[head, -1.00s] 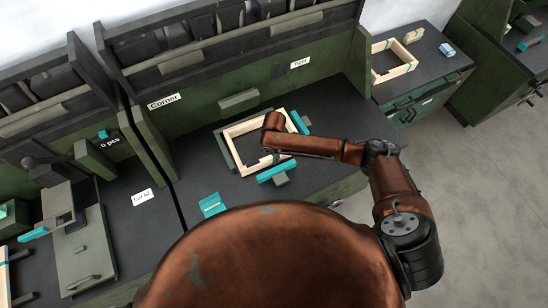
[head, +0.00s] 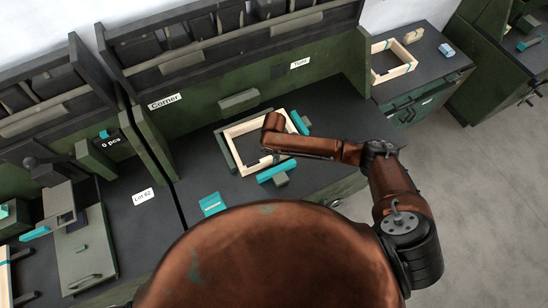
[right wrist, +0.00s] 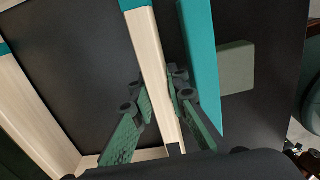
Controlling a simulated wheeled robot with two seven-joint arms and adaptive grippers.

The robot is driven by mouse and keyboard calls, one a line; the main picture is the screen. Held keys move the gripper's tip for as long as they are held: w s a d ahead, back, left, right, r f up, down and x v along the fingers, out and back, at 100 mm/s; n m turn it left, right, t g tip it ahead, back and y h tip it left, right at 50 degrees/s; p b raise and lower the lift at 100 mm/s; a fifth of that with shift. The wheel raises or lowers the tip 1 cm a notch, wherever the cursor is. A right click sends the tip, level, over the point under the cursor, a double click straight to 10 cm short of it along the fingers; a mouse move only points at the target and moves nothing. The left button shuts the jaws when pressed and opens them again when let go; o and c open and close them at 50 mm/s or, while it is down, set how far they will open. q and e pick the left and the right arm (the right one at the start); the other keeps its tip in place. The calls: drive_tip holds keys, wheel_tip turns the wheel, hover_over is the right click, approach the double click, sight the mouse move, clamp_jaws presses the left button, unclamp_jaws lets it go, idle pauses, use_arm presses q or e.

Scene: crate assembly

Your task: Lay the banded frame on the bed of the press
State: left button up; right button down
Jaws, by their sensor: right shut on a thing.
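A pale wooden frame (head: 237,131) lies at the middle station, on a grey-green plate between two teal bars (head: 276,171). The right wrist view shows teal bands on the frame (right wrist: 147,50). My right gripper (head: 272,155) is shut on one rail of it, with a ribbed green finger on each side of the rail (right wrist: 162,120). In the head view my own arm hides part of the frame and fingers. My left gripper is not in view. I cannot tell for certain which unit is the press.
Another pale frame with teal marks (head: 379,75) lies on the right-hand bench (head: 430,66). A grey plate with a handle (head: 86,262) and a small machine (head: 60,205) stand at the left. A teal card (head: 212,204) lies near the middle bench's front. Bench top right of the frame is clear.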

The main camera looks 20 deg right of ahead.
drive_tip(key=shift+f, duration=0.1)
idle(0.3)
drive_tip(key=c, duration=1.8)
unclamp_jaws()
drive_tip(key=shift+s+f, duration=0.1)
wheel_tip(320, 180, up, 8)
drive_tip(key=p, duration=0.8)
